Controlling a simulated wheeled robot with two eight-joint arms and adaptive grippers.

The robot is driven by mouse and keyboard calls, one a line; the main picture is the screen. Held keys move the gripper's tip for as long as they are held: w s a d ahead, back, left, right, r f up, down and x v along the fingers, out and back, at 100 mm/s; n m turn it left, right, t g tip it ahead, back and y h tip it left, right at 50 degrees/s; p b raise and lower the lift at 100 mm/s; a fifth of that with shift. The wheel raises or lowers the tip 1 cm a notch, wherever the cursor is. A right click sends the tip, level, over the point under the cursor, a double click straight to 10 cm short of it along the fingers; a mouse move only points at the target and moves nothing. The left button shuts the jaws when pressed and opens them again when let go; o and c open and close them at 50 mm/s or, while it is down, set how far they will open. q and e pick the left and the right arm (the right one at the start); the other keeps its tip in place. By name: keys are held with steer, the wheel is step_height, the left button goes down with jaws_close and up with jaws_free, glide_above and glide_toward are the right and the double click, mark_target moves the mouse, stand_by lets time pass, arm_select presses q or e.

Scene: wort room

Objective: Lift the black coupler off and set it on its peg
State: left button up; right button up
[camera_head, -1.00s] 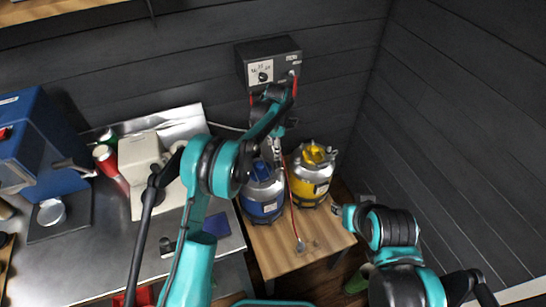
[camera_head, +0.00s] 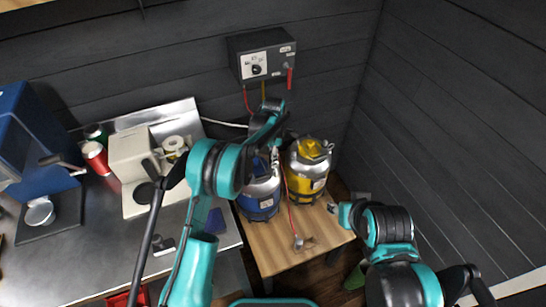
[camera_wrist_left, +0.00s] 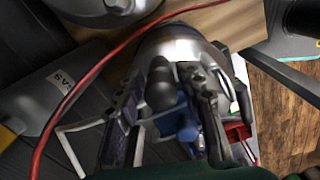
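My left gripper (camera_head: 272,148) reaches down over the blue-topped keg (camera_head: 260,196), and its fingers are largely hidden behind my arm in the head view. In the left wrist view its two fingers (camera_wrist_left: 163,78) stand apart. A black rounded part (camera_wrist_left: 161,88), which looks like the black coupler, shows between them above a blue part (camera_wrist_left: 186,126) on the silver keg top. I cannot tell whether the fingers touch it. My right gripper (camera_head: 333,208) is beside the wooden table's right edge, apart from the kegs; its fingers are too small to read.
A yellow-topped keg (camera_head: 308,168) stands close on the right. A red hose (camera_head: 291,213) runs down to a fitting (camera_head: 298,242) on the wooden table (camera_head: 270,250). A dark wall box (camera_head: 262,55) with coloured hoses hangs behind. A steel counter with machines is on the left.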

arm_select(q)
steer(key=c, duration=0.5)
steer(key=shift+c, duration=0.2)
